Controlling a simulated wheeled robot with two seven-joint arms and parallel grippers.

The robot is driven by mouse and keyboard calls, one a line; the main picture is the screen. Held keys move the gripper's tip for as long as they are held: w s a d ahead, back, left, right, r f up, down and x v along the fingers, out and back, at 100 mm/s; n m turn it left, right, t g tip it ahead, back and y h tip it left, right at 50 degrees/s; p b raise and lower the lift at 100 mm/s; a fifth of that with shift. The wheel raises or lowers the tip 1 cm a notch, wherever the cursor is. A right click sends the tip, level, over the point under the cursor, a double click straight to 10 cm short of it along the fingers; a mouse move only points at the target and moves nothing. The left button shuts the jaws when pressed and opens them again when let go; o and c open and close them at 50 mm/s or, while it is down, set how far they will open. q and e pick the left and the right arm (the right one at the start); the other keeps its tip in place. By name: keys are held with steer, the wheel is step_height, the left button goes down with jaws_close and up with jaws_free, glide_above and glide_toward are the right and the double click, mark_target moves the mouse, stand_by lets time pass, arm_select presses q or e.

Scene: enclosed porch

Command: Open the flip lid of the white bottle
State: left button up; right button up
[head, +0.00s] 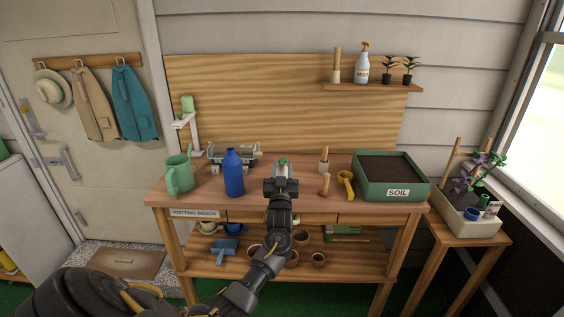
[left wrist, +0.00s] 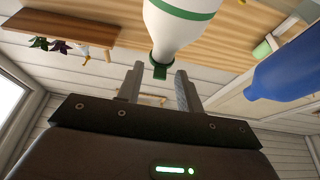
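The white bottle (left wrist: 178,32) has a green band and a green flip lid (left wrist: 160,72), and it appears upside down in the left wrist view. In the head view my left gripper hides most of it, and only the green lid (head: 282,161) and a little white show above the bench. My left gripper (head: 281,178) is open in front of the bottle. In the left wrist view its two fingers (left wrist: 159,90) stand apart, with the lid near the gap between their tips. I cannot tell whether they touch it. My right gripper is not in view.
A blue bottle (head: 233,175) and a green watering can (head: 180,174) stand left of the white bottle on the potting bench (head: 207,200). A wooden-handled tool (head: 324,185), a yellow item (head: 346,184) and a green soil tray (head: 393,195) are to the right.

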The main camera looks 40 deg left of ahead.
mark_target(282, 162)
arm_select(q)
steer(key=shift+x, duration=1.1)
